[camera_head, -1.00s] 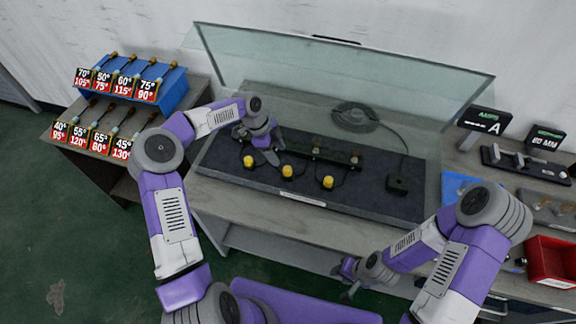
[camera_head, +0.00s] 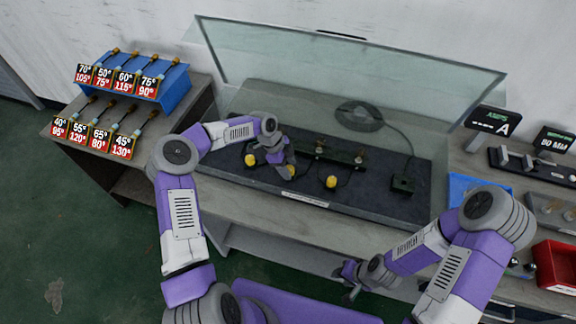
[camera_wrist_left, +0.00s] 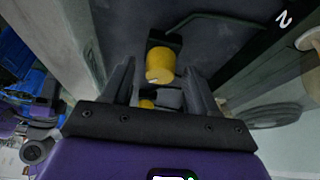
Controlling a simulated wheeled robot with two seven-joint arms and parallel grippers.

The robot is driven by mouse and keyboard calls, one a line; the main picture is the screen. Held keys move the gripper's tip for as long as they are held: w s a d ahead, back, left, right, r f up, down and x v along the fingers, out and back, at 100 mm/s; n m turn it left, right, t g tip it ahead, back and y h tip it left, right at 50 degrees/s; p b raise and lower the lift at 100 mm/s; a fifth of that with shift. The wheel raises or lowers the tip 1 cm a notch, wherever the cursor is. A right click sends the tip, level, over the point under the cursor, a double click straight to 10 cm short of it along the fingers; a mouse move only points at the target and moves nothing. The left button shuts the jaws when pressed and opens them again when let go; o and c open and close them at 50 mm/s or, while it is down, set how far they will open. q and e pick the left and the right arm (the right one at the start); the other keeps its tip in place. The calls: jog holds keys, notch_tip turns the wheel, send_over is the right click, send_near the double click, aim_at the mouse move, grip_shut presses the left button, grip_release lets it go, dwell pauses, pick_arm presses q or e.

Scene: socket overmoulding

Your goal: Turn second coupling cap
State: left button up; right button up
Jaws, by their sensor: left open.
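Three yellow coupling caps stand on the dark bench mat: the left cap (camera_head: 250,160), the middle cap (camera_head: 290,172) and the right cap (camera_head: 331,182). My left gripper (camera_head: 284,164) is over the middle cap and partly hides it. In the left wrist view, my left gripper (camera_wrist_left: 158,70) is open, with a yellow cap (camera_wrist_left: 160,65) seen between its fingertips. Whether the fingers touch it cannot be told. Another yellow cap (camera_wrist_left: 147,103) shows small and partly hidden nearer the palm. My right gripper (camera_head: 350,280) is low in front of the bench, empty, its fingers apart.
A dark fixture bar (camera_head: 335,153) lies behind the caps, with a coiled cable (camera_head: 360,116) and a small black box (camera_head: 402,184). A glass screen (camera_head: 350,75) stands behind. A blue rack (camera_head: 172,88) with tools is left; a red bin (camera_head: 556,264) is right.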

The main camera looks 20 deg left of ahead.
pick_arm(q)
jog(key=c, duration=1)
